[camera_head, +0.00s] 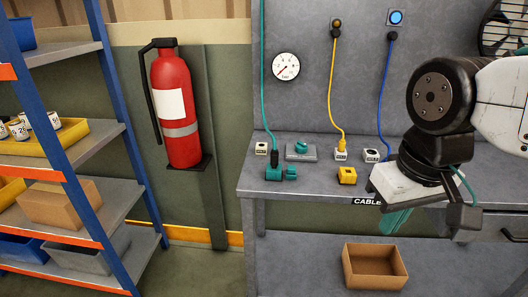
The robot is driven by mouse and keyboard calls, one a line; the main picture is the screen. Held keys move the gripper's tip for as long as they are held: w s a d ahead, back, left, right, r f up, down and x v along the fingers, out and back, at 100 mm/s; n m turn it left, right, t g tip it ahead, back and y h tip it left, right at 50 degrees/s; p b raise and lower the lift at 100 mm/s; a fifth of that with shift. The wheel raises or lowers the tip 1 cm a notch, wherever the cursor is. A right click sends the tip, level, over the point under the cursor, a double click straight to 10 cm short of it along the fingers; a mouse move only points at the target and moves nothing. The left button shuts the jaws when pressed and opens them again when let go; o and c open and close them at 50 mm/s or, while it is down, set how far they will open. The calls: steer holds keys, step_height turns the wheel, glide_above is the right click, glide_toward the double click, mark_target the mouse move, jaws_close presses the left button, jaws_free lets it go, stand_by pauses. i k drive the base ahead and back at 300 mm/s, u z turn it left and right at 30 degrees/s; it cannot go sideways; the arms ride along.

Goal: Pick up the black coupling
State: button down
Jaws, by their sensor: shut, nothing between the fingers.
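My gripper (396,220) hangs in front of the bench's front edge at the right. Its white and black body is clear, with teal parts pointing down below it; it is shut with nothing held. No loose piece is clearly a black coupling. A small black connector (272,159) hangs at the end of the green cable, at the teal block (281,174) on the bench. The blue cable's dark end (386,156) stands near a white labelled block. My gripper is right of and in front of these pieces. My arm hides the bench's right part.
The grey bench (318,190) also bears a yellow block (346,175) and a grey-teal fixture (301,150). An open cardboard box (375,267) sits on the lower shelf. A blue rack (98,120) and a red extinguisher (173,110) stand left.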

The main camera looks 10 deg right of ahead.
mark_target(275, 154)
steer(key=u, duration=0.15)
steer(key=k, duration=0.4)
steer(key=z, duration=0.9)
steer(key=i, duration=1.2)
steer(key=u, duration=0.8)
